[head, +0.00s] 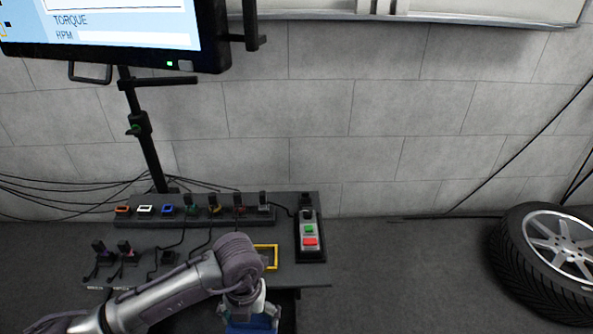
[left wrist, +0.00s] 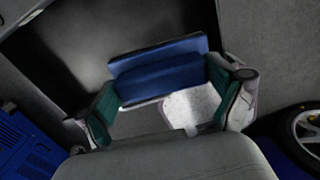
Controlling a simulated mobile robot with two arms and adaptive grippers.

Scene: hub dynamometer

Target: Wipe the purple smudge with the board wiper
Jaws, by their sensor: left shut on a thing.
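The board wiper (left wrist: 160,75) is a blue block with a white part below it in the left wrist view. My left gripper (left wrist: 168,92) is shut on it, with a green-padded finger at each side. In the head view the blue of the wiper (head: 250,323) shows at the bottom edge, under my left gripper (head: 246,305), in front of the bench. A white board (head: 480,8) shows only its lower edge at the top right of the head view. I see no purple smudge in either view. My right gripper is not in view.
The dark bench (head: 285,280) carries a row of plugs, cables, a yellow frame (head: 266,257) and a red and green button box (head: 309,237). A monitor (head: 120,30) stands on a pole at left. A tyre (head: 520,265) is at right. Floor between bench and tyre is clear.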

